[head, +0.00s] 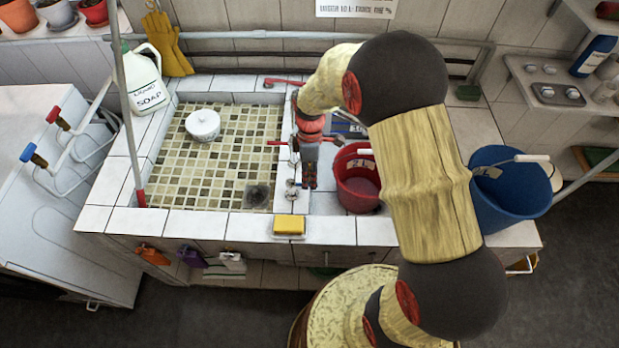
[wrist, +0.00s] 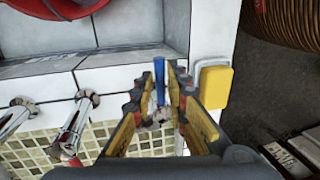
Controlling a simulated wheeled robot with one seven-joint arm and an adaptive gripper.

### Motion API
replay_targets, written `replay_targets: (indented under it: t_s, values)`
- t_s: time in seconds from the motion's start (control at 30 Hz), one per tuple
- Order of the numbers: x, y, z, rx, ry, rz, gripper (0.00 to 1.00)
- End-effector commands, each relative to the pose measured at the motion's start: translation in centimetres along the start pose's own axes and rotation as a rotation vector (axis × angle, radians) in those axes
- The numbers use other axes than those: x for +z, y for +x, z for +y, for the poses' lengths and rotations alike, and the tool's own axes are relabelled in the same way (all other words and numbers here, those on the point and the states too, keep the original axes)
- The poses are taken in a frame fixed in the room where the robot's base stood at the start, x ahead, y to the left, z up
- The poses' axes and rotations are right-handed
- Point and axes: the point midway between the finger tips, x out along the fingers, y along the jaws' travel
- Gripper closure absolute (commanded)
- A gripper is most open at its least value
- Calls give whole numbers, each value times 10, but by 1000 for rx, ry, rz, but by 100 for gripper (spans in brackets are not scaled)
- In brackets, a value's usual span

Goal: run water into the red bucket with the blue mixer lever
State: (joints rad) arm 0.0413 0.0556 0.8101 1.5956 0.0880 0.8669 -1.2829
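The red bucket (head: 346,192) stands in the narrow basin to the right of the taps. Its rim (wrist: 60,16) shows at the top left of the wrist view. I cannot tell whether it holds water, and I see no stream. The blue mixer lever (wrist: 159,72) points up between my fingers in the wrist view; its metal base shows below. My gripper (wrist: 163,74) is open around the lever, with a gap visible between the fingers. In the head view my gripper (head: 310,183) points down beside the bucket's left side, hiding the lever.
Red-handled taps (head: 277,143) line the divider, close to my gripper. A yellow sponge (head: 289,223) sits on the front edge. A blue bucket (head: 512,205) stands at the right. My arm covers part of the right counter.

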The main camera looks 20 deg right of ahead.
Motion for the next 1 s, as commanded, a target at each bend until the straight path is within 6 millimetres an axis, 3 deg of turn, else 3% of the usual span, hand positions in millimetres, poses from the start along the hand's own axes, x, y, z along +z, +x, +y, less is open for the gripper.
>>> replay_targets:
  t_s: [0.23,1.0]
  values:
    - [0,0,0,0,0,0,100]
    - [0,-1,-4,0,63,13,100]
